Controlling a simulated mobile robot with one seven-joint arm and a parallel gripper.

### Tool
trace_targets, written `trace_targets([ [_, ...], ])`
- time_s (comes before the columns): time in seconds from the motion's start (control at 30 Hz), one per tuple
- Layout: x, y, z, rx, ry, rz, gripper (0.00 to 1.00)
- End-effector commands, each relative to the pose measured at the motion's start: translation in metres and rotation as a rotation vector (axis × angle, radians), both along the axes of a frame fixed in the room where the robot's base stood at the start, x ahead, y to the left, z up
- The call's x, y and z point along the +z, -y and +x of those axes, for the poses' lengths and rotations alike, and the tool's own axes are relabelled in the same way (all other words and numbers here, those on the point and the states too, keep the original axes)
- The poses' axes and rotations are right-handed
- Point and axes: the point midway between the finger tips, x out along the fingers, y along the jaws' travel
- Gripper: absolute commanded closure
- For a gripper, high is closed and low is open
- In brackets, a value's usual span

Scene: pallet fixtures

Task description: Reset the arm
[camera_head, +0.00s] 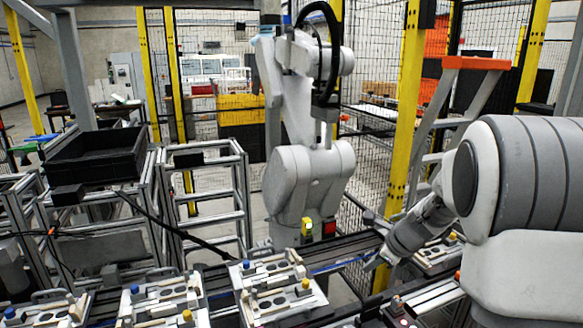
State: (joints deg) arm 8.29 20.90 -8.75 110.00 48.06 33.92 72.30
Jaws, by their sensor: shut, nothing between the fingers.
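My arm (535,175) comes in large from the right edge, with a grey ribbed sleeve over white links. It reaches left and down to a slim wrist. My gripper (374,263) is at the end of that wrist, low over the conveyor line, left of the rightmost pallet fixture. Its fingers are small in this view; they are shut with nothing between them. I cannot tell whether the tips touch anything. Part of the rightmost fixture (436,254) is hidden behind my arm.
A conveyor (345,250) runs across the front with several pallet fixtures (275,283) bearing blue and yellow knobs. Another white robot arm (308,165) stands behind it. A black bin (95,157) sits on a frame at left. Yellow posts (405,110) and mesh fencing enclose the cell.

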Motion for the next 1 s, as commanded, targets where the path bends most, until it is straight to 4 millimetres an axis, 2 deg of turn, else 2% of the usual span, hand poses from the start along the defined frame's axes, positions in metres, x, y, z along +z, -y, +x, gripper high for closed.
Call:
trace_targets([
  [0.03,0.016,-0.011,-0.013,0.097,0.030,-0.045,1.00],
  [0.2,0.053,-0.039,-0.060,0.430,0.112,-0.215,1.00],
  [0.43,0.086,-0.065,-0.132,0.870,0.211,-0.469,1.00],
  [0.6,0.097,-0.075,-0.187,1.186,0.266,-0.674,1.00],
  [0.8,0.097,-0.075,-0.249,1.540,0.295,-0.925,1.00],
  [1.0,0.091,-0.067,-0.289,1.797,0.284,-1.120,1.00],
])
